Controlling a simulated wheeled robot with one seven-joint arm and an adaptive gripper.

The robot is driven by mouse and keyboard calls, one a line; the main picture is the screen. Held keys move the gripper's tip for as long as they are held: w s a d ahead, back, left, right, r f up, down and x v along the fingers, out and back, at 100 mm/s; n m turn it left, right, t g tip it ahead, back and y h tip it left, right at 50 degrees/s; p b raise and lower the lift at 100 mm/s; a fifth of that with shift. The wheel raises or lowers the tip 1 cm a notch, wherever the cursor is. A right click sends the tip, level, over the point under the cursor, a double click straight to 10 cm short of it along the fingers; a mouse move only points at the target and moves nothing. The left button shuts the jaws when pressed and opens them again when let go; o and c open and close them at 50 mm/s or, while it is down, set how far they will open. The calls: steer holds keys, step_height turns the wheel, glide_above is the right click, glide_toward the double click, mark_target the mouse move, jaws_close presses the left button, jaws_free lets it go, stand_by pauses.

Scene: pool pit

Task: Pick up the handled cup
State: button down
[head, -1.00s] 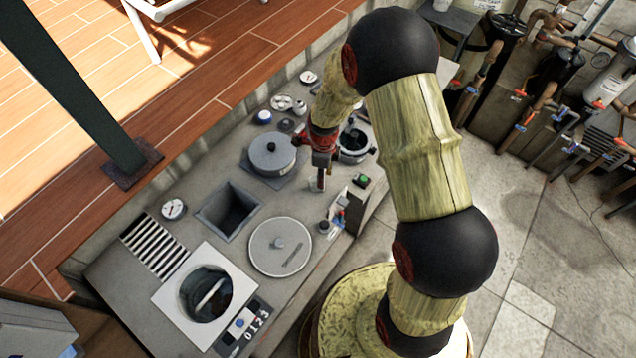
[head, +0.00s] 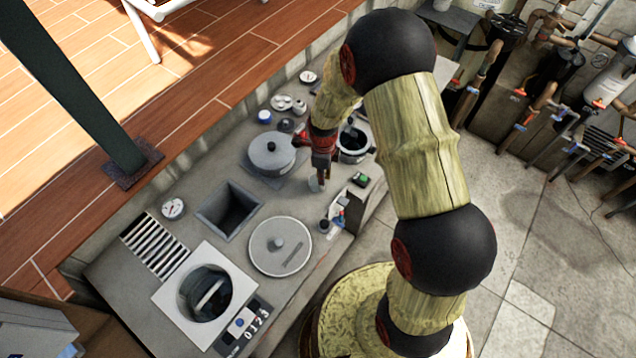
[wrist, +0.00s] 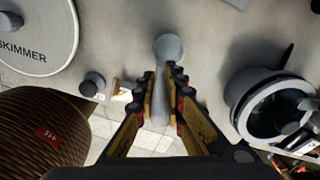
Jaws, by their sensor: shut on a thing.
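The handled cup (head: 315,184) is a small pale grey cup at the front part of the grey counter, partly hidden by my gripper in the head view. In the wrist view the cup (wrist: 169,47) shows as a round grey shape just past the fingertips. A pale strip, which looks like its handle, runs between the fingers. My gripper (wrist: 166,75) is shut on the cup, with a finger on either side of that strip. I cannot tell whether the cup's base touches the counter. My gripper (head: 321,175) points down in the head view.
A lidded pot (head: 272,153) and an open pot (head: 353,143) stand behind the cup. The round skimmer lid (head: 280,247) lies to the front left, beside a square opening (head: 229,209). A small dark-topped jar (wrist: 92,84) stands near the counter edge.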

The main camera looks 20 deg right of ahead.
steer(key=shift+r, duration=0.1)
stand_by(0.7)
steer(key=s+d+r, duration=0.5)
steer(key=s+r, duration=0.7)
steer(key=s, duration=0.1)
steer(key=shift+r+b, duration=0.35)
steer(key=shift+r, duration=0.05)
